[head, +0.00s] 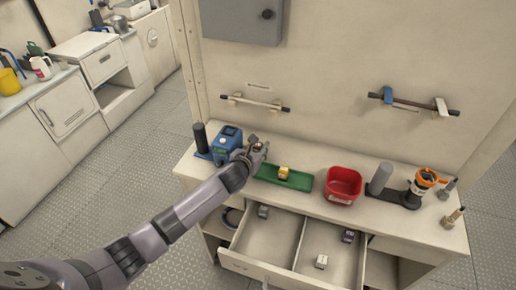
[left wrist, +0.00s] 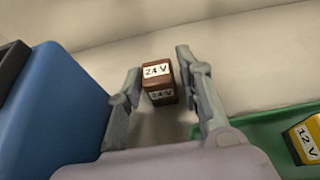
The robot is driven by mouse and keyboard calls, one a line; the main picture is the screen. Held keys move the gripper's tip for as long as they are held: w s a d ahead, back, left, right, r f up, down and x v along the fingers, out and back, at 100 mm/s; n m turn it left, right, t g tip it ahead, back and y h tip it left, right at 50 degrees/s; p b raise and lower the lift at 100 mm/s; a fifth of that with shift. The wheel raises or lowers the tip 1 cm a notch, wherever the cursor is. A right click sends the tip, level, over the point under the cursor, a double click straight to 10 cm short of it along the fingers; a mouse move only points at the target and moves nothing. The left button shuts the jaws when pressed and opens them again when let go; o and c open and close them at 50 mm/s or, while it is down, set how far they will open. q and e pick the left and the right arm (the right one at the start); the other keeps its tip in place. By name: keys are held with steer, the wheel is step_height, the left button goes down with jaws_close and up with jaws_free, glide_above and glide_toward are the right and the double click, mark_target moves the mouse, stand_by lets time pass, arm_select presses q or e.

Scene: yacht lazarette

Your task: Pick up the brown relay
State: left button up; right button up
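The brown relay (left wrist: 158,82), labelled 24 V on two faces, is between the two fingers of my left gripper (left wrist: 160,88) in the left wrist view. A narrow gap shows on each side of it, so the fingers look open around it and not closed on it. In the head view my left gripper (head: 256,149) is over the back of the worktop, between the blue device and the green tray. The relay is small and partly hidden by the fingers there. My right gripper is not in view.
The blue device (head: 226,139) stands close left of the gripper. The green tray (head: 298,184) with a yellow 12 V relay (head: 284,173) is close right. A red bin (head: 343,187) stands further right. Below, an open drawer (head: 262,238) holds a few small relays.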

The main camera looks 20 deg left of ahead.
arm_select(q)
jaws_close()
stand_by(0.5)
